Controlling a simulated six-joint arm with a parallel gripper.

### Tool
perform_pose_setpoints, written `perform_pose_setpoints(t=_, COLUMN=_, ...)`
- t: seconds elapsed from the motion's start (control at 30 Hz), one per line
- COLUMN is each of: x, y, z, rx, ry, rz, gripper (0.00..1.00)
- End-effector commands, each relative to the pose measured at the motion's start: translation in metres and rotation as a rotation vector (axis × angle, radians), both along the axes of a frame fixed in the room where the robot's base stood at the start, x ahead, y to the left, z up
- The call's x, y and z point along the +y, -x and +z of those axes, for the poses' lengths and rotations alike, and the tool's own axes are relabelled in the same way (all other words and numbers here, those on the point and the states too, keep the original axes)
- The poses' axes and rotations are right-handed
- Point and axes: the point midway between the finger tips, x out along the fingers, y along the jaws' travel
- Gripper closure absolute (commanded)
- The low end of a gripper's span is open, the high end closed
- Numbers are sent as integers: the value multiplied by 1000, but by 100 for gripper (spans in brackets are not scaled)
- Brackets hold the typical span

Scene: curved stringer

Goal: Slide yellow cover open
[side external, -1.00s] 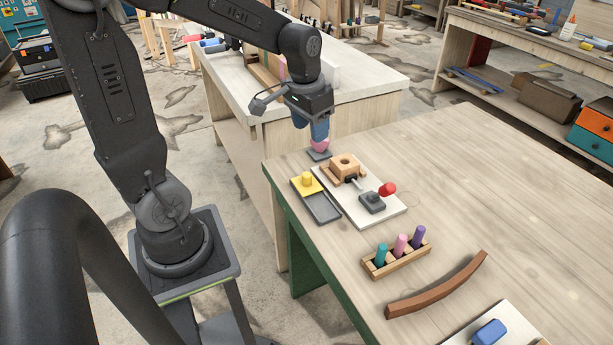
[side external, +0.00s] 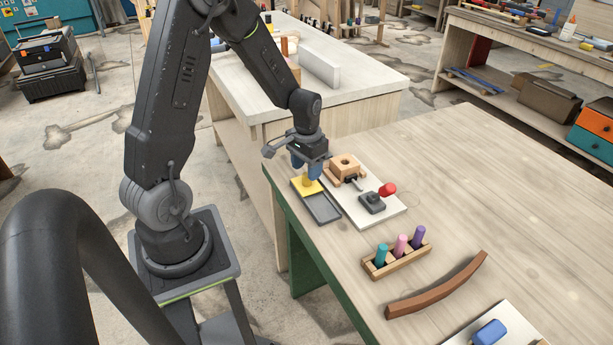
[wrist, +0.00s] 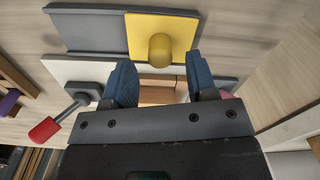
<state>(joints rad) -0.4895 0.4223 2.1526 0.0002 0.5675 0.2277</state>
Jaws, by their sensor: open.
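The yellow cover (side external: 304,187) lies over the far end of a shallow grey tray (side external: 325,214); the tray's near part is uncovered. A round yellow knob stands up from the cover. In the wrist view the cover (wrist: 175,28) sits at the top, with the grey tray (wrist: 92,32) extending left of it. My gripper (side external: 306,176) is at the knob in the side view, its blue fingers open. In the wrist view my gripper (wrist: 162,78) has its fingertips on either side of and just below the knob (wrist: 160,47). Whether they touch it I cannot tell.
A peg rack (side external: 397,260) and a curved brown stringer (side external: 437,286) lie nearer.

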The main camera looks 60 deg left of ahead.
Motion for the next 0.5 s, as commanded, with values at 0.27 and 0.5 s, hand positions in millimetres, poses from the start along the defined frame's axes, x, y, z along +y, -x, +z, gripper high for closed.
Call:
perform_pose_setpoints(t=0.27, x=0, y=0, z=-31, rx=2, ry=1, rz=0, gripper=48)
perform_pose_setpoints(t=0.5, x=0, y=0, z=-34, rx=-2, ry=-1, rz=0, gripper=48)
